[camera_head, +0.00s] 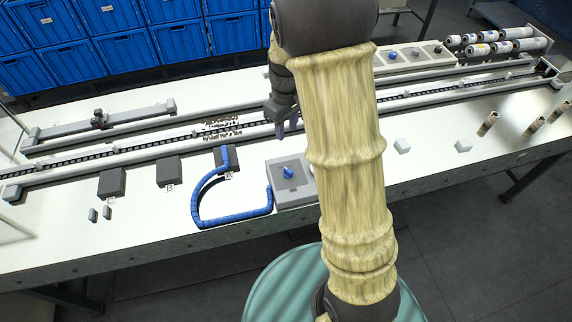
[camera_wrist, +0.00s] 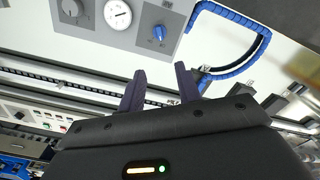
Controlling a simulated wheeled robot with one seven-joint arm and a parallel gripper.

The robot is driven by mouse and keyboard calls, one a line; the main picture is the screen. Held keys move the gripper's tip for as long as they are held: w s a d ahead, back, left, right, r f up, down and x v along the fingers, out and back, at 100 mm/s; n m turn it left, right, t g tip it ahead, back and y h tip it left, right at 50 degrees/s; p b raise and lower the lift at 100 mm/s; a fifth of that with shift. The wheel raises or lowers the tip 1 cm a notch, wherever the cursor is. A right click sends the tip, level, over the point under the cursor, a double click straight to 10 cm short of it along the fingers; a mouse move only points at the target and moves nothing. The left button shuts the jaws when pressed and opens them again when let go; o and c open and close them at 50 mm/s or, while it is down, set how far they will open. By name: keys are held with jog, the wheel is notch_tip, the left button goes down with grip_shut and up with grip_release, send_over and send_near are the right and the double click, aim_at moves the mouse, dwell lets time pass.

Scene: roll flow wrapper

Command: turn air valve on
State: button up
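The air valve is a small blue knob (camera_head: 287,172) on a grey panel box (camera_head: 293,193) near the table's front edge. In the wrist view the blue knob (camera_wrist: 159,33) stands on the grey panel (camera_wrist: 150,11), beside a round white gauge (camera_wrist: 117,14). A blue hose (camera_head: 197,200) curves from the box to a dark block. My gripper (camera_wrist: 159,71) is open and empty, with its two dark fingers apart. The knob lies beyond the fingertips and is not touched. In the head view my gripper (camera_head: 287,127) hangs over the conveyor behind the box, partly hidden by my arm.
A long conveyor track (camera_head: 130,149) runs across the table behind the box. Dark blocks (camera_head: 168,171) stand along it to the left. Blue crates (camera_head: 70,66) are at the back, and rolls (camera_head: 500,46) lie on a rack far right. White table around the box front is clear.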

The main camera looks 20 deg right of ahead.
aim_at(287, 168)
jog(key=shift+f, duration=0.15)
notch_tip(287, 168, down, 17)
jog(key=shift+f+p, duration=0.1)
jog(key=shift+p, duration=0.8)
jog(key=shift+c, duration=0.2)
grip_shut()
